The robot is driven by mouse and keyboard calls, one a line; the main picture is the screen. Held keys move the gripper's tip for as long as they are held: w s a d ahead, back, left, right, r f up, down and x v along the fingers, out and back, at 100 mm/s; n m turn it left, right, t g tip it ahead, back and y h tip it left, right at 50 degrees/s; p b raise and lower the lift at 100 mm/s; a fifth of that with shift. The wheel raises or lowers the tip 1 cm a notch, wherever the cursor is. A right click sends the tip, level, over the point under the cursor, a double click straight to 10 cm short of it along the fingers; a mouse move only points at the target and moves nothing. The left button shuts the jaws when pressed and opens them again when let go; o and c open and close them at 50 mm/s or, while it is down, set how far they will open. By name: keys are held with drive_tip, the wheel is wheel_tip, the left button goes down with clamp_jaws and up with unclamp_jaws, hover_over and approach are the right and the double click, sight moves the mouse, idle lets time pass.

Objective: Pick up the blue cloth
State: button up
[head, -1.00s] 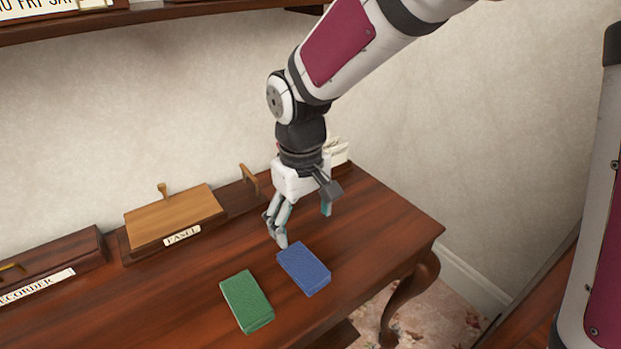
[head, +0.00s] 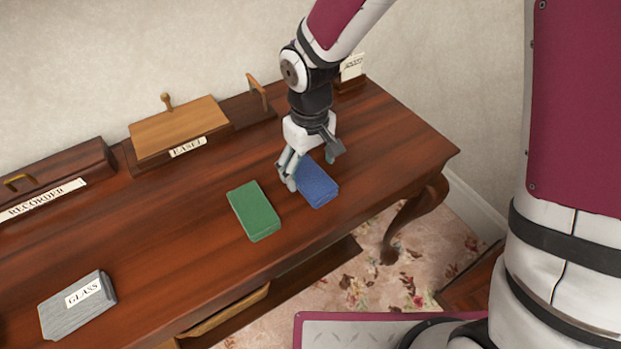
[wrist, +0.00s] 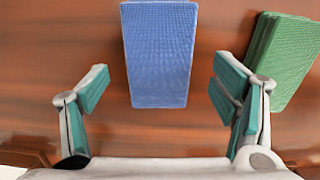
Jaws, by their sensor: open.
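The blue cloth (head: 318,186) is a folded, flat block lying on the wooden table. In the wrist view the blue cloth (wrist: 159,58) lies ahead of my gripper, centred between the two fingers and not touching either. My gripper (head: 309,168) points down over the cloth's back part in the head view and hides some of it. In the wrist view my gripper (wrist: 166,92) is open with its teal finger pads wide apart and nothing held between them.
A folded green cloth (head: 254,210) lies close to the left of the blue one. The wooden EASEL box (head: 180,132) and RECORDER box (head: 50,180) stand along the back.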

sight(310, 176)
wheel_tip(310, 176, down, 4)
drive_tip(key=shift+w+r, duration=0.1)
drive_tip(key=shift+r, duration=0.1)
drive_tip(key=c, duration=1.2)
drive_tip(key=shift+r, duration=0.5)
drive_tip(key=r, duration=0.3)
drive_tip(key=shift+s+d, duration=0.1)
drive_tip(key=shift+s, duration=0.25)
drive_tip(key=s+d, duration=0.1)
drive_tip(key=s, duration=0.4)
drive_tip(key=s+d, duration=0.1)
drive_tip(key=s, duration=0.4)
drive_tip(key=s+d+r+p, duration=0.1)
drive_tip(key=s, duration=0.4)
drive_tip(key=shift+d, duration=0.1)
